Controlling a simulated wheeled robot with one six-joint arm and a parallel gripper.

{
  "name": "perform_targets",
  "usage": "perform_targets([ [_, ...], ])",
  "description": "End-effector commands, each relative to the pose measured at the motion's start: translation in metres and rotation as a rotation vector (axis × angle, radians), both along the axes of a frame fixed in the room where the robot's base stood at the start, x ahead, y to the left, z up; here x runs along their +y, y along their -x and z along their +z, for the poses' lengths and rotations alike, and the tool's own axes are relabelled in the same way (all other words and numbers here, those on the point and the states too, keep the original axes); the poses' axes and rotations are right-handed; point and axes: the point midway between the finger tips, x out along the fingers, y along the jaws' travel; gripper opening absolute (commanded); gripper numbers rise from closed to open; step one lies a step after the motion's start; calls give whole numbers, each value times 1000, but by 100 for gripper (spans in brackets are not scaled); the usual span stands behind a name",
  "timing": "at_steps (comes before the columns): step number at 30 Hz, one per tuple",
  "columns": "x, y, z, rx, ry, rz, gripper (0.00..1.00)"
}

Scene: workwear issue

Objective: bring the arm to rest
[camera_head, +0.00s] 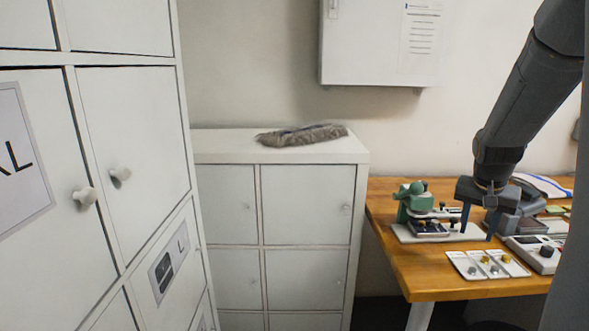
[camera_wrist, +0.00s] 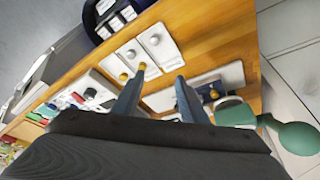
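My gripper (camera_head: 477,233) hangs at the end of my dark arm over the wooden table at the right of the head view. In the wrist view its two fingers (camera_wrist: 160,76) stand apart with nothing held between them. A green press-like device (camera_head: 413,199) on a pale base plate (camera_head: 405,235) stands just left of the gripper. In the wrist view the green device (camera_wrist: 236,113) is at the right, beside one finger. The small gap between fingertips and tabletop cannot be judged.
White cards with round knobs (camera_head: 487,265) lie on the wooden table (camera_head: 430,273) in front of the gripper. A grey-white box (camera_head: 541,256) is to their right. White lockers (camera_head: 128,150) stand left; a low cabinet (camera_head: 305,200) bears a grey furry item (camera_head: 301,135). A wall box (camera_head: 365,45) hangs above.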

Motion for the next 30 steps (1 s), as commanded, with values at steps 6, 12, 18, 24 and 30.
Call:
perform_targets([
  [6,54,6,-9,31,-19,106,39],
  [12,125,24,-21,75,-43,248,39],
  [18,231,76,-43,150,-78,494,39],
  [24,303,140,-61,221,-101,706,39],
  [30,323,167,-67,247,-108,782,39],
])
